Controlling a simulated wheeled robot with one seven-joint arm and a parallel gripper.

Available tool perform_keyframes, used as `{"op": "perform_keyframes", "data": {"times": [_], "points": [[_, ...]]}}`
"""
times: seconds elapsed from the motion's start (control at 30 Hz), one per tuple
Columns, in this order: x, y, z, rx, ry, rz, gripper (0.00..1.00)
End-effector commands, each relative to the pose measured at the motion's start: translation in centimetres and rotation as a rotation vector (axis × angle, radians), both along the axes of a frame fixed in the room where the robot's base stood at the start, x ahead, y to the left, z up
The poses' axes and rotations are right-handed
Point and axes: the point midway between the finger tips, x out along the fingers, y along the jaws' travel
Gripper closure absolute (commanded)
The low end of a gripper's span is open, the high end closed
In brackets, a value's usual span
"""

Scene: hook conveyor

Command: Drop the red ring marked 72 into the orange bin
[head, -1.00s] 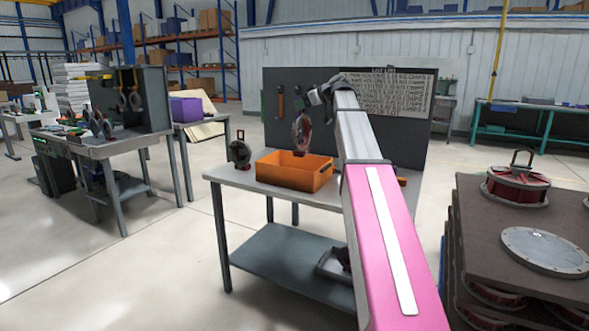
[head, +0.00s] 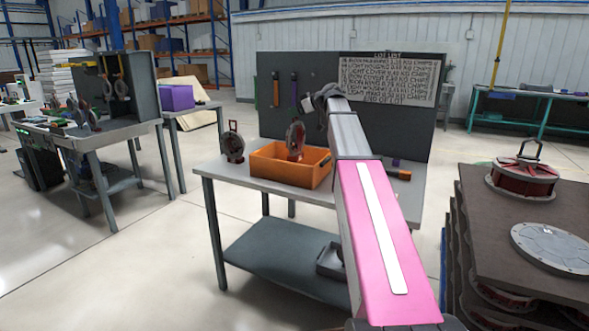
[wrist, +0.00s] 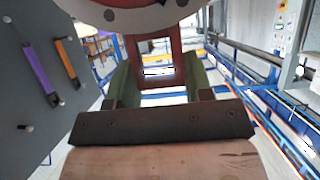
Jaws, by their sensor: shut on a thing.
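The orange bin (head: 308,176) stands on the grey workbench in the head view. A round ring with a reddish handle (head: 295,136) hangs upright over the bin, its lower edge below the line of the bin's back rim. In the wrist view, my gripper (wrist: 160,78) is shut on the ring's red handle (wrist: 158,45), which has a rectangular opening. Part of the ring's grey and red body shows at the top edge. The number on the ring is not readable. My arm's wrist hides part of the fingers in the head view.
Another ring with a handle (head: 232,145) stands left of the bin on the workbench (head: 262,188). A dark tool board (head: 400,125) with hanging tools rises behind.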

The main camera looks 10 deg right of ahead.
Motion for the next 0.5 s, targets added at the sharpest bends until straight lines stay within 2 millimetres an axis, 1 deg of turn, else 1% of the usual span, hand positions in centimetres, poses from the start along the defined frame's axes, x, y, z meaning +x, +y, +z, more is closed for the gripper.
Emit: {"op": "perform_keyframes", "data": {"times": [0.1,0.23,0.37,0.5], "points": [[0.0,0.0,-1.3,0.002,0.000,0.000,1.00],[0.0,0.0,-2.3,0.002,-0.001,-0.001,1.00],[0.0,0.0,-2.9,0.001,-0.002,-0.001,1.00],[0.0,0.0,-3.0,0.001,-0.002,-0.001,1.00]]}}
